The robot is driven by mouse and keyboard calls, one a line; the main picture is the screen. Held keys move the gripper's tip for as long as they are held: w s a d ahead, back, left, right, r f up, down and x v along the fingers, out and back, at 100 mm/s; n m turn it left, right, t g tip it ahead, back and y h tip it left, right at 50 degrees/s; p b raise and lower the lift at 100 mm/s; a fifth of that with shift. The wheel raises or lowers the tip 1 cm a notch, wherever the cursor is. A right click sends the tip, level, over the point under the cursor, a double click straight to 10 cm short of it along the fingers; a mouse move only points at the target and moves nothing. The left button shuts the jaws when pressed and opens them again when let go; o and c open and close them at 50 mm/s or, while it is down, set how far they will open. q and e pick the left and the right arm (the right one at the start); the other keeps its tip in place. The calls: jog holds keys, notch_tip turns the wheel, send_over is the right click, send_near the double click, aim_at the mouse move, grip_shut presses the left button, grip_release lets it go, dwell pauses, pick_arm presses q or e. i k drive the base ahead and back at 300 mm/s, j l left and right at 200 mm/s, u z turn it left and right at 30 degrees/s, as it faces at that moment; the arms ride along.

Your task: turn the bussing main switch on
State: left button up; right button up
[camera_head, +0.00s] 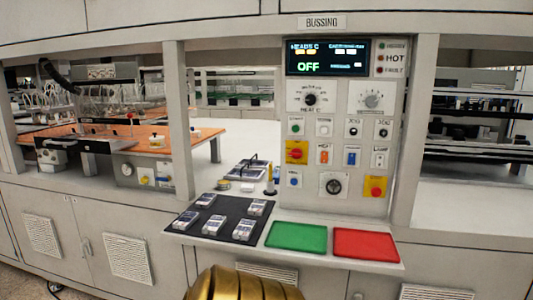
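The bussing panel (346,205) stands upright right of centre, under a sign (322,22) reading BUSSING. Its dark display (327,58) shows OFF in green. A red handle on a yellow square plate (296,152) sits at the panel's left side and looks like the main switch. Its small lettering and exact handle angle cannot be read. A red round button on a yellow plate (376,188) sits lower right. Neither of my grippers is in view, and nothing touches the panel.
A shelf below the panel holds a black mat (222,224) with several small devices, a green pad (296,237) and a red pad (366,245). Knobs (310,99) and small buttons fill the panel. Frame posts stand either side. The space before the panel's face looks clear.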

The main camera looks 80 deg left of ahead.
aim_at(296, 153)
jog(key=u, duration=2.5)
